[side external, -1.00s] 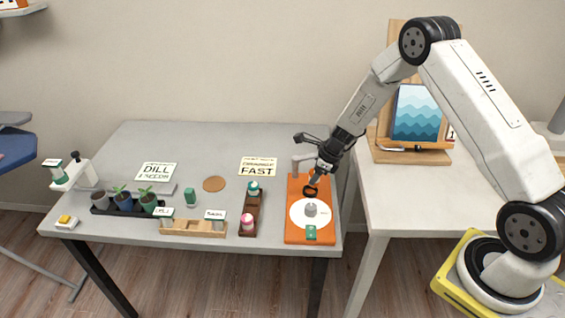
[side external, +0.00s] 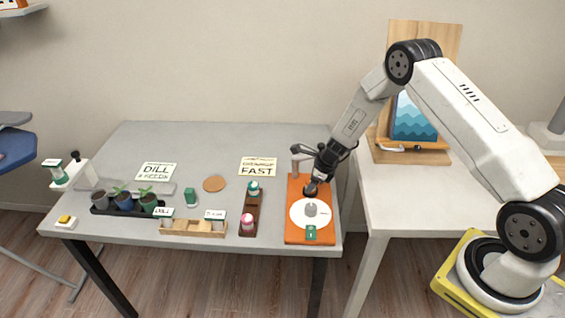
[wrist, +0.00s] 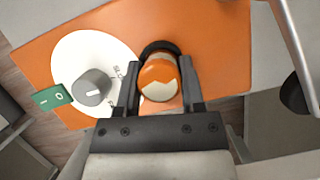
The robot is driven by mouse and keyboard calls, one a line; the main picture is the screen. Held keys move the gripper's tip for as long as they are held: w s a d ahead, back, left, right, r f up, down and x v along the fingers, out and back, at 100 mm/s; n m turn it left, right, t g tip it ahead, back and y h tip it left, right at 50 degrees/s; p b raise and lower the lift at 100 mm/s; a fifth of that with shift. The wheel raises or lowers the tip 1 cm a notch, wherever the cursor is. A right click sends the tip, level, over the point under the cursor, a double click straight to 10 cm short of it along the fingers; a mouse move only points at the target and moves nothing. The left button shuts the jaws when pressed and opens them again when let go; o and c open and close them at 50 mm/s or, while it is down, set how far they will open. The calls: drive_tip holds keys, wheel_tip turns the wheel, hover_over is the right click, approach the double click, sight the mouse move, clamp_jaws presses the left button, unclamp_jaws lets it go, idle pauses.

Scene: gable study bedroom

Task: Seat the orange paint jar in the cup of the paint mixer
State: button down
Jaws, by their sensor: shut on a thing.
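The orange paint jar (wrist: 158,80), with a cream zigzag patch, is between the two fingers of my gripper (wrist: 160,88), which is shut on it. The black cup (wrist: 160,46) of the paint mixer shows as a dark arc around the far side of the jar. I cannot tell how deep the jar sits in it. The mixer has an orange base (side external: 293,232), a white dial (side external: 298,221), a grey knob (wrist: 92,87) and a green switch (wrist: 51,97). In the side view my gripper (side external: 311,189) is low over the cup and hides the jar.
A brown rack (side external: 246,230) with two jars stands left of the mixer. A wooden holder (side external: 193,231), seedling pots (side external: 123,204), a green jar (side external: 190,198) and sign cards (side external: 257,167) lie further left. A small easel (side external: 412,155) stands on the right table.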

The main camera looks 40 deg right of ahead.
drive_tip(key=shift+s+f, duration=0.1)
drive_tip(key=shift+f, duration=0.55)
drive_tip(key=shift+c, duration=1)
unclamp_jaws()
drive_tip(key=shift+r, duration=0.15)
drive_tip(key=shift+r, duration=0.35)
drive_tip(key=v, duration=1.2)
drive_tip(key=shift+r, duration=0.1)
